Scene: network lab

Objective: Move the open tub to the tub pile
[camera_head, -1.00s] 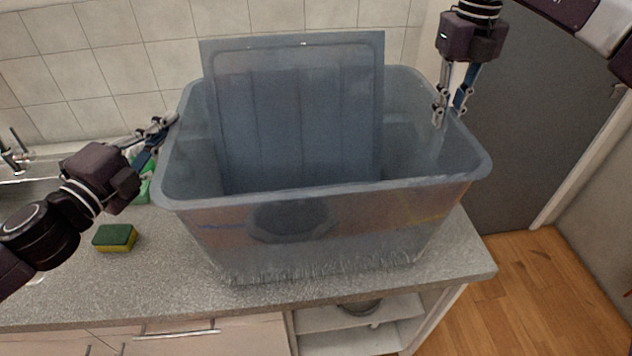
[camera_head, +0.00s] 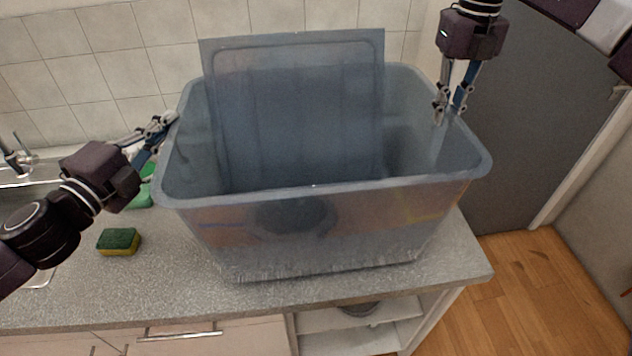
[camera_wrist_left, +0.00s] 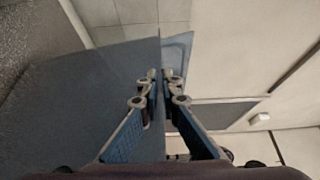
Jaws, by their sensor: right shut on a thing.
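The open tub (camera_head: 330,235) is a large translucent grey-blue box, upright over the counter. I cannot tell whether its base touches the counter. A flat grey-blue panel like a lid (camera_head: 295,110) stands upright inside it, its top above the rim. My left gripper (camera_head: 170,118) is at the tub's left rim. In the left wrist view its fingertips (camera_wrist_left: 160,75) close on the thin tub wall (camera_wrist_left: 100,95). My right gripper (camera_head: 450,112) points down at the right rim and is shut on it. No tub pile can be made out.
A green and yellow sponge (camera_head: 119,241) lies on the grey speckled counter (camera_head: 180,290) left of the tub. A tap (camera_head: 18,152) and sink are at the far left. A tiled wall stands behind. A grey door (camera_head: 530,120) and clear wooden floor (camera_head: 535,290) are on the right.

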